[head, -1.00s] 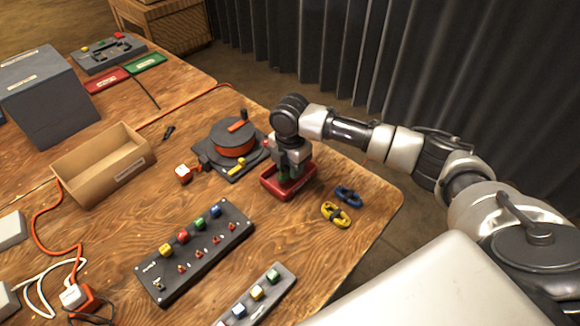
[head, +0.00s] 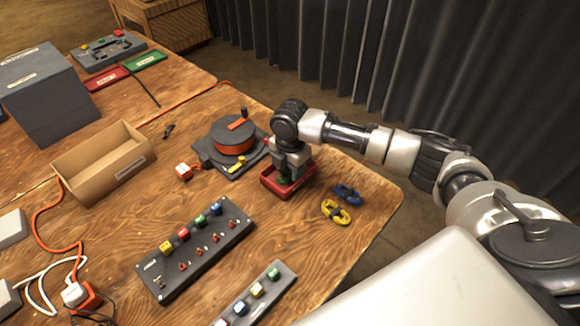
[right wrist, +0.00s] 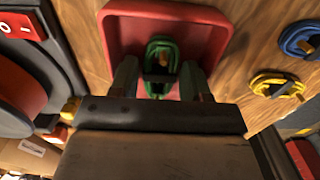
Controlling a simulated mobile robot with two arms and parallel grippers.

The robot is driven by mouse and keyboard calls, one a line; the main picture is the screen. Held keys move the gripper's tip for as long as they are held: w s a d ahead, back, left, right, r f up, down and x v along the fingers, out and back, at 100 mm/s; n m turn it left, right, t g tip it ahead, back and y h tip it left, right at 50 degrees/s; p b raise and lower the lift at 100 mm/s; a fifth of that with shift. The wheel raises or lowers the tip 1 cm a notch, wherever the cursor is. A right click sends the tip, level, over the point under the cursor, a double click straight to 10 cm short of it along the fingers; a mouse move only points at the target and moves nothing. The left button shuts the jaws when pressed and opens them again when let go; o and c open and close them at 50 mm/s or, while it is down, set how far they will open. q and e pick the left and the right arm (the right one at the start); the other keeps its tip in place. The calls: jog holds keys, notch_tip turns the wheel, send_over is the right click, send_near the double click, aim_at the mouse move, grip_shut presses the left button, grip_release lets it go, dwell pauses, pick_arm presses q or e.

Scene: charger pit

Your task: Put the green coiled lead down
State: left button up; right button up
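The green coiled lead (right wrist: 161,66) lies in the small red tray (right wrist: 213,40), bound with a dark band around its middle. In the head view a little of the green lead (head: 284,181) shows below my right gripper, inside the red tray (head: 286,195). My right gripper (right wrist: 160,82) points down into the tray. Its two fingers stand apart on either side of the lead, with a gap on both sides, so it is open. The near end of the lead is partly hidden by the gripper body. My left gripper is not in view.
A yellow coiled lead (head: 335,212) and a blue one (head: 348,194) lie right of the tray. A dark reel unit (head: 233,142) stands close on the left. A switch panel (head: 195,250) and an open cardboard box (head: 100,165) are further left. The table's right edge is near.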

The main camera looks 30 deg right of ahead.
jog(key=shift+r, duration=0.1)
notch_tip(320, 180, up, 13)
dwell(0.5)
jog(key=shift+d, duration=0.1)
dwell(0.5)
